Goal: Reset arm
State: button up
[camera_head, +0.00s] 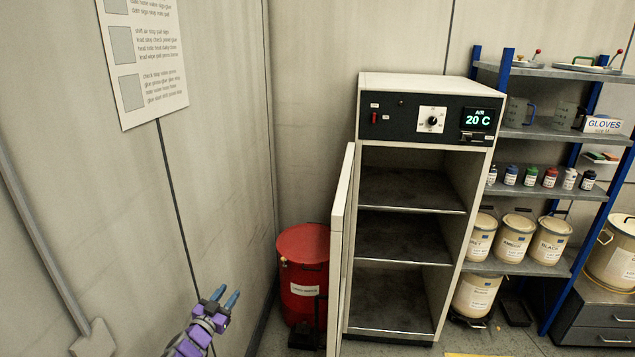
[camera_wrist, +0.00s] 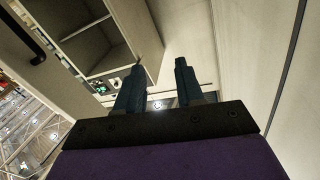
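My purple gripper (camera_head: 227,297) shows at the bottom left of the head view, raised in front of the left wall and left of the red drum. In the wrist view my gripper (camera_wrist: 158,85) has two dark fingers apart, with nothing between them but pale wall behind. It touches nothing that I can see. Most of my arm lies outside the head view.
An oven-like cabinet (camera_head: 427,85) reads 20 C; its door (camera_head: 341,250) stands open and its shelves look empty. A red drum (camera_head: 303,265) stands in the corner. A blue-posted rack (camera_head: 508,100) with pots and bottles stands right. A notice (camera_head: 145,55) hangs left.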

jog(key=w+d+r+n+g+y, duration=0.1)
jog(key=w+d+r+n+y, duration=0.15)
jog(key=r, duration=0.35)
jog(key=w+d+r+n+g+y+b, duration=0.1)
jog(key=w+d+r+n+y, duration=0.1)
jog(key=d+r+y, duration=0.3)
jog(key=w+d+r+n+g+y, duration=0.1)
jog(key=w+d+r+n, duration=0.1)
jog(key=r, duration=0.5)
jog(key=s+d+g+b, duration=0.1)
jog(key=s+d+g, duration=0.4)
jog(key=s+d, duration=0.7)
jog(key=s+d+g, duration=0.4)
jog(key=s+d, duration=0.4)
jog(key=s, duration=0.8)
jog(key=s+d+f+g+h, duration=0.1)
jog(key=s+d+g, duration=0.2)
jog(key=s, duration=1.3)
jog(key=s+d+f+g+h+b, duration=0.1)
jog(key=s+d+g, duration=0.3)
jog(key=s+d, duration=0.5)
jog(key=s+f+h, duration=0.1)
jog(key=s, duration=0.6)
jog(key=shift+f+m, duration=0.2)
jog(key=shift+m, duration=0.15)
